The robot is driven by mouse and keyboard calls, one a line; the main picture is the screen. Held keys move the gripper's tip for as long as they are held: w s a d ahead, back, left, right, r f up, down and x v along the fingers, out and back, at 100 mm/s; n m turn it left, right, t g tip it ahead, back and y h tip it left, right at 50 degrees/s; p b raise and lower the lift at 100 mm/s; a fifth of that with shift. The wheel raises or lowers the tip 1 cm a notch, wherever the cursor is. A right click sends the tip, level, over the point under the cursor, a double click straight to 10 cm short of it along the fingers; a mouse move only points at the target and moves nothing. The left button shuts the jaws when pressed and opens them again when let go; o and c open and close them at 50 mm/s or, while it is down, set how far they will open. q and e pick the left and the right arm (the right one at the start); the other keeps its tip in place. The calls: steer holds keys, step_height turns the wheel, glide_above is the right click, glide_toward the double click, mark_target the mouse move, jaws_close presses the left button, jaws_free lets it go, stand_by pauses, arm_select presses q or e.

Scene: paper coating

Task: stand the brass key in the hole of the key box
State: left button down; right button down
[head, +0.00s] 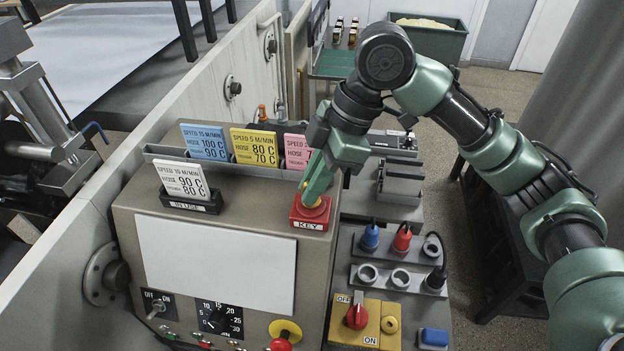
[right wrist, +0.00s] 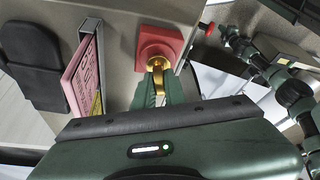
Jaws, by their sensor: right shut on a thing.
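The key box (head: 297,213) is a small red block labelled KEY on the right end of the grey cabinet top. It also shows in the right wrist view (right wrist: 170,34). My right gripper (head: 318,187) points down just over it, with its green fingers shut on the brass key (right wrist: 157,74). In the right wrist view the key's brass end is right at the middle of the box. I cannot tell how deep it is in the hole, as the fingers hide part of it. My left gripper is not in view.
A rack with blue, yellow (head: 255,147) and pink (head: 297,151) cards stands just behind and left of the box. A white card (head: 183,180) stands in the IN USE holder (head: 190,204). Plugs and sockets (head: 400,276) and a red-knobbed switch (head: 357,316) lie to the right.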

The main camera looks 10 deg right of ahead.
steer(key=shift+f, duration=0.25)
steer(key=c, duration=1.4)
jaws_free()
steer(key=b+v, duration=0.2)
steer(key=v, duration=0.5)
steer(key=shift+d+r, duration=0.15)
steer(key=shift+r, duration=0.25)
steer(key=shift+s+f, duration=0.1)
